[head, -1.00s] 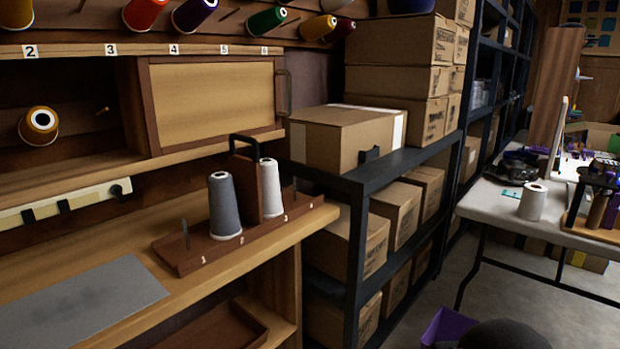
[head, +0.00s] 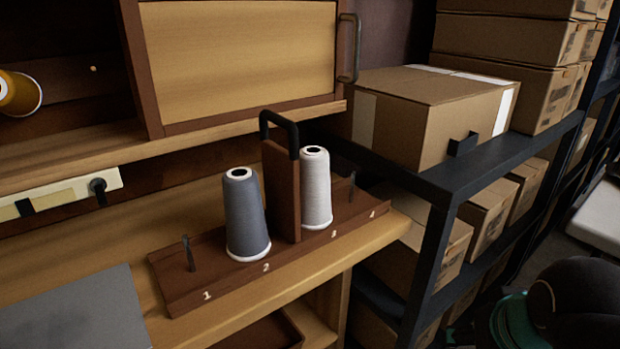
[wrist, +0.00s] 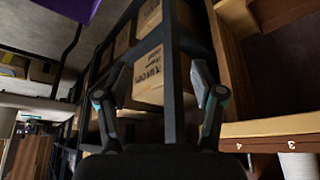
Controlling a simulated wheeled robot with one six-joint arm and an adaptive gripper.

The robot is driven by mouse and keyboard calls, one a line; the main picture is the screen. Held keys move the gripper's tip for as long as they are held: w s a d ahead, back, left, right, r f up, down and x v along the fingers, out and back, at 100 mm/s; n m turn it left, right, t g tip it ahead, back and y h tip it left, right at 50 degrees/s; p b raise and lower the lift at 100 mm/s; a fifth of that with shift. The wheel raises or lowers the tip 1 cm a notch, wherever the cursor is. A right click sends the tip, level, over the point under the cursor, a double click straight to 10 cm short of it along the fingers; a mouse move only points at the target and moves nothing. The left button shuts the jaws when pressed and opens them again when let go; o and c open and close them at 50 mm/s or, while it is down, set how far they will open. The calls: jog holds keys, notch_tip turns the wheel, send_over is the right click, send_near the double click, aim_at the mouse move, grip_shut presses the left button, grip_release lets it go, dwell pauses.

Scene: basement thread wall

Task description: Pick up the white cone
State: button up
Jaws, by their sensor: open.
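A white cone (head: 316,190) stands upright at position 3 of a dark wooden caddy (head: 190,290) on the wooden bench. A grey cone (head: 245,215) stands at position 2, and the caddy's upright handle board (head: 281,190) rises between the two cones. The white cone's edge also shows at the lower right of the wrist view (wrist: 298,166). My gripper (wrist: 158,95) is open and empty in the wrist view, apart from the cone, with shelf posts and boxes beyond its fingers. My arm shows at the lower right of the head view; its fingers are hidden there.
Bare pegs stand at positions 1 (head: 188,254) and 4 (head: 351,187). A dark metal rack (head: 440,235) with cardboard boxes (head: 435,105) stands right of the bench. A cabinet (head: 235,55) hangs above the caddy. A grey mat (head: 80,310) lies at the bench's left.

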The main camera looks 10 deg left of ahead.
jog(key=w+a+r+n+g, duration=0.1)
jog(key=w+a+r+n, duration=0.15)
jog(key=r, duration=0.25)
jog(key=w+a+r+n, duration=0.1)
jog(key=w+a+r, duration=0.2)
jog(key=w+r, duration=0.15)
notch_tip(320, 180, up, 17)
jog(key=n+g+y+p, duration=0.1)
jog(key=n+g, duration=0.3)
jog(key=n, duration=0.6)
send_over(312, 182)
jog(key=w+d, duration=0.2)
jog(key=shift+w+a+r, duration=0.15)
jog(key=shift+a+r, duration=0.25)
jog(key=shift+a, duration=0.15)
jog(key=f, duration=0.4)
jog(key=a+f+b, duration=0.1)
jog(key=f, duration=0.4)
jog(key=f+b, duration=0.1)
jog(key=f, duration=0.3)
jog(key=shift+w+a+f, duration=0.15)
jog(key=shift+a+f, duration=0.15)
